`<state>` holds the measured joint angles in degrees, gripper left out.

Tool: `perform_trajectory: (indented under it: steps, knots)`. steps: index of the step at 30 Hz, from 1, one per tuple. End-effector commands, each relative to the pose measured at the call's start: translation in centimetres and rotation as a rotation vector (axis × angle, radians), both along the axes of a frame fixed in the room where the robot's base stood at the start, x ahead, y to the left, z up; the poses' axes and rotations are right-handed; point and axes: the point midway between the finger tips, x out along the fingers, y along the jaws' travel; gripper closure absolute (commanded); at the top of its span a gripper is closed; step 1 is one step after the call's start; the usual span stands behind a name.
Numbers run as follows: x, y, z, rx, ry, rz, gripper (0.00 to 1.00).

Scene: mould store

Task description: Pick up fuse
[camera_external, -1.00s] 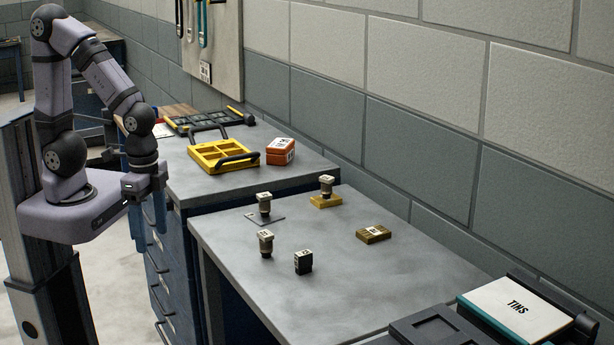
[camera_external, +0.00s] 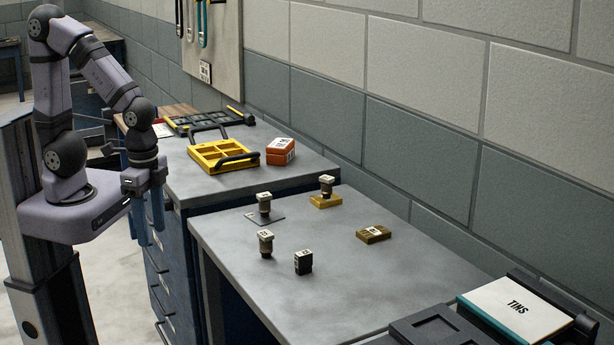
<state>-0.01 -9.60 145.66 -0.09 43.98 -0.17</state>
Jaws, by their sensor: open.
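My gripper (camera_external: 150,226) hangs with its blue fingers down and apart, empty, left of the table and beside the blue drawer cabinet. Several small labelled pieces stand on the grey table, well away from it to the right. Their print is too small for me to tell which is the fuse. They are a dark-stemmed piece (camera_external: 264,204) on a thin grey plate, another (camera_external: 326,187) on a brass base, a third (camera_external: 266,244) on the bare table, a small black block (camera_external: 303,262) and a flat brass block (camera_external: 373,234).
A yellow divided tray (camera_external: 205,163) with black handles and an orange box (camera_external: 281,151) sit on the cabinet top behind. A box lid marked TINS (camera_external: 515,308) and a dark tray (camera_external: 440,328) are at front right. The table's front middle is clear.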

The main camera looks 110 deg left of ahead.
Motion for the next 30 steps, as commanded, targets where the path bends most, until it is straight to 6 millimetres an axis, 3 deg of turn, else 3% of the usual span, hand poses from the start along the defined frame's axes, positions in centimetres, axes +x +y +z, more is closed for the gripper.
perform_trajectory:
  steps: [8,14,20,23,27,30]
  knots:
    - [0.1,0.0,4.3,0.0,-0.008,0.0,0.5]
    - [5.5,3.7,3.2,0.097,-0.167,0.048,0.5]
    - [12.6,8.1,3.8,0.199,-0.395,0.084,0.5]
    - [17.2,10.7,4.8,0.249,-0.553,0.09,0.5]
    - [24.4,13.9,7.3,0.291,-0.825,0.057,0.5]
    - [28.7,14.9,9.4,0.28,-1.008,-0.009,0.5]
